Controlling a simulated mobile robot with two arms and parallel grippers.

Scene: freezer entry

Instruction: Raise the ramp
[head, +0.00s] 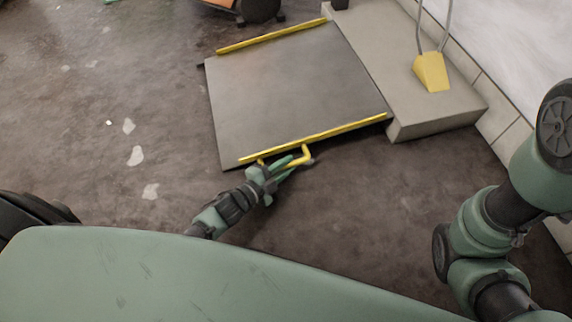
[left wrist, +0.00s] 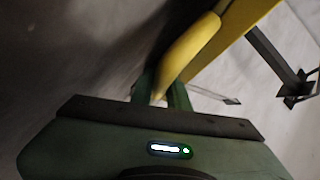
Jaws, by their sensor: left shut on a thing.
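The ramp (head: 295,88) is a grey plate with yellow rails along two sides. It slopes between the dark floor and the edge of a grey concrete step at its right. A yellow handle (head: 305,154) sticks out from its near rail, and it also shows in the left wrist view (left wrist: 190,52). My left gripper (head: 284,168) is at this handle. Its green fingers are shut on the yellow bar, as the left wrist view (left wrist: 160,93) shows. My right arm is at the right, but its gripper is out of view.
The concrete step (head: 405,60) stands right of the ramp, against a pale wall. A yellow wedge-shaped thing (head: 431,72) with a grey loop rests on it. A dark wheeled object (head: 258,8) is at the top edge. The floor left of the ramp is clear apart from pale patches.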

